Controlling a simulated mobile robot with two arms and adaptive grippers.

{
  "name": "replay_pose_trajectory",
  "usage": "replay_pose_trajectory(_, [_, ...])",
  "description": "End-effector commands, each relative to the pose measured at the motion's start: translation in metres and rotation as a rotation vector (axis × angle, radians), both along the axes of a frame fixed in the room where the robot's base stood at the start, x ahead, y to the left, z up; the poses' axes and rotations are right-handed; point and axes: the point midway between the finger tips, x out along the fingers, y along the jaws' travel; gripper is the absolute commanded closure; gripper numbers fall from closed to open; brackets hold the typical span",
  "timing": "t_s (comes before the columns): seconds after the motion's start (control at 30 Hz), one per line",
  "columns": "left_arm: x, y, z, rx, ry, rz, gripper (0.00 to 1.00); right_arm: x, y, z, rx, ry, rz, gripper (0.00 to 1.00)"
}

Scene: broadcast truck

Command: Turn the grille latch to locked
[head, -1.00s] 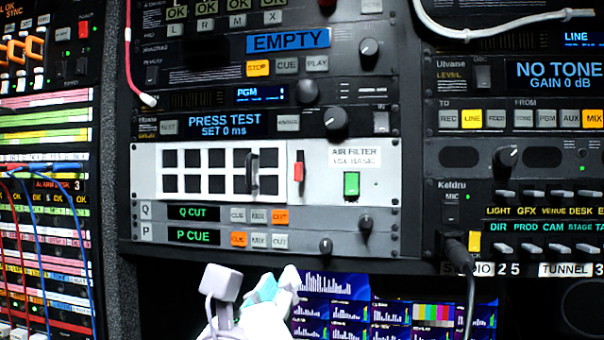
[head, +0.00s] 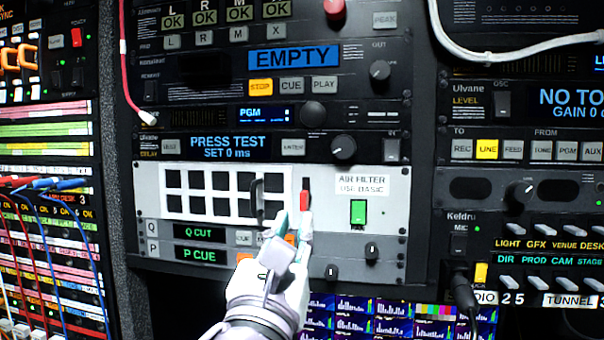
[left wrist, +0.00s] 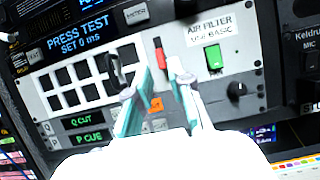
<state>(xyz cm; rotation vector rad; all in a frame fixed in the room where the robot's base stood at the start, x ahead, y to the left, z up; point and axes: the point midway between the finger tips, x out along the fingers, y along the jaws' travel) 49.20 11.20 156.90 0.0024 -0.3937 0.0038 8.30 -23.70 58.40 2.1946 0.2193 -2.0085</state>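The grille latch is a small red lever (head: 304,200) in a dark upright slot, right of the white grille (head: 185,208) on the silver air filter panel. It points straight up and down. In the left wrist view the red lever (left wrist: 159,56) shows between and just beyond the two fingertips. My left gripper (head: 293,226) is open, with its fingertips just below and in front of the lever; contact cannot be told. In the left wrist view the gap between its fingers (left wrist: 158,74) is empty. My right gripper is out of view.
A dark handle (head: 257,199) stands out from the grille just left of the lever. A green switch (head: 358,212) sits to the right under the air filter label (head: 361,185). Knobs (head: 372,251) and lit buttons lie below. Blue cables (head: 50,184) hang at far left.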

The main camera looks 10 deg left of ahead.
Motion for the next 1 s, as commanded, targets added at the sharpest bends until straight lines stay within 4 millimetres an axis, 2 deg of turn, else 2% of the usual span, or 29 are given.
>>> replay_pose_trajectory(0.03, [0.011,0.001,0.007,0.0,0.005,0.003,0.79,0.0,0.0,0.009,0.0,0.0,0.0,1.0])
replay_pose_trajectory(0.2, [0.038,0.001,0.018,-0.001,0.003,0.002,0.79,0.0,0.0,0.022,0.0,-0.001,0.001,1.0])
replay_pose_trajectory(0.4, [0.055,0.001,0.022,0.0,0.001,0.001,0.79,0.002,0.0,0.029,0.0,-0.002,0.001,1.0])
replay_pose_trajectory(0.73, [0.058,0.001,0.022,-0.001,0.0,0.0,0.79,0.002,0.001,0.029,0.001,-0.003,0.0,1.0])
replay_pose_trajectory(0.87, [0.057,0.001,0.022,-0.001,0.001,0.0,1.0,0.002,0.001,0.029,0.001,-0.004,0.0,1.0])
replay_pose_trajectory(1.0, [0.057,0.001,0.022,-0.001,0.001,0.0,1.0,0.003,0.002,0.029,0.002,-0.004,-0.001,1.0])
